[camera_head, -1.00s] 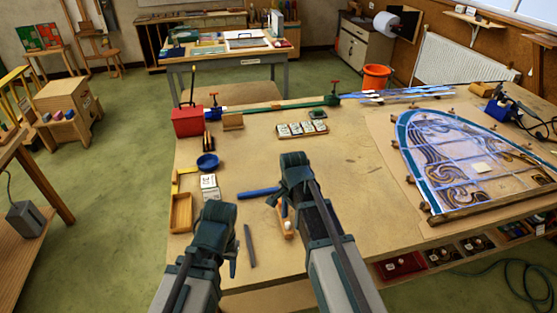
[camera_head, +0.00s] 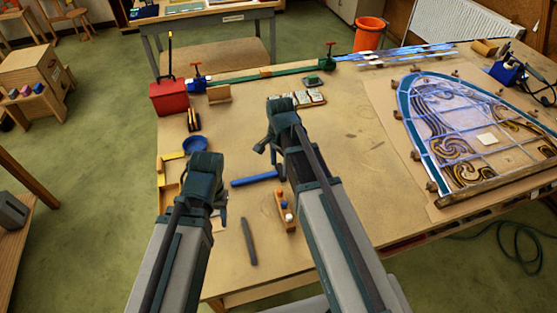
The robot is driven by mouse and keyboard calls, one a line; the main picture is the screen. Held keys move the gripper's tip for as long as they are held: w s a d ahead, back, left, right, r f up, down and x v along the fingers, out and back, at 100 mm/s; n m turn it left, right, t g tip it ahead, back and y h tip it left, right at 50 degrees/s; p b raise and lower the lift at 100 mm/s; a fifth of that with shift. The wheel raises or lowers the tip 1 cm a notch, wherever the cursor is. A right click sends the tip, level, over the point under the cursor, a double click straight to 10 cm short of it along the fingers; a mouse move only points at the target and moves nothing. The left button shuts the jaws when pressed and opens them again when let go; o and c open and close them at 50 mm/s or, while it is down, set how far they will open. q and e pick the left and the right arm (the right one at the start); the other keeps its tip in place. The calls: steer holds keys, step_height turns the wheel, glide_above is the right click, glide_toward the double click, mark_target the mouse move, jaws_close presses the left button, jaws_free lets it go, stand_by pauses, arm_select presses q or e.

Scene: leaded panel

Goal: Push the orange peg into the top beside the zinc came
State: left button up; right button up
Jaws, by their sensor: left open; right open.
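A small orange peg (camera_head: 281,192) stands at the far end of a narrow wooden block (camera_head: 285,212), with a white and a blue peg nearer me. The block lies on the bench top (camera_head: 350,150), just left of my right forearm. My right gripper (camera_head: 276,128) is open and empty above the bench, beyond the block. My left gripper (camera_head: 207,170) is open and empty over the bench's left side. Long pale strips (camera_head: 410,55), perhaps the came, lie at the back edge. The leaded panel (camera_head: 470,130) lies at the right, crossed by grey lines; I cannot tell which is zinc.
A blue bar (camera_head: 254,179) and a dark grey bar (camera_head: 248,241) lie between my arms. A blue bowl (camera_head: 195,145), red box (camera_head: 169,97) and wooden tray (camera_head: 168,198) are at the left.

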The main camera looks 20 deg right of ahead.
mark_target(280, 190)
arm_select(q)
steer(key=shift+f, duration=0.15)
arm_select(e)
steer(key=shift+s+f, duration=0.1)
steer(key=shift+f, duration=0.05)
arm_select(q)
step_height(280, 190, down, 14)
steer(key=b, duration=1.3)
steer(key=shift+r+b, duration=0.2)
steer(key=shift+b, duration=0.2)
arm_select(e)
step_height(280, 190, down, 14)
steer(key=shift+r, duration=0.2)
jaws_close()
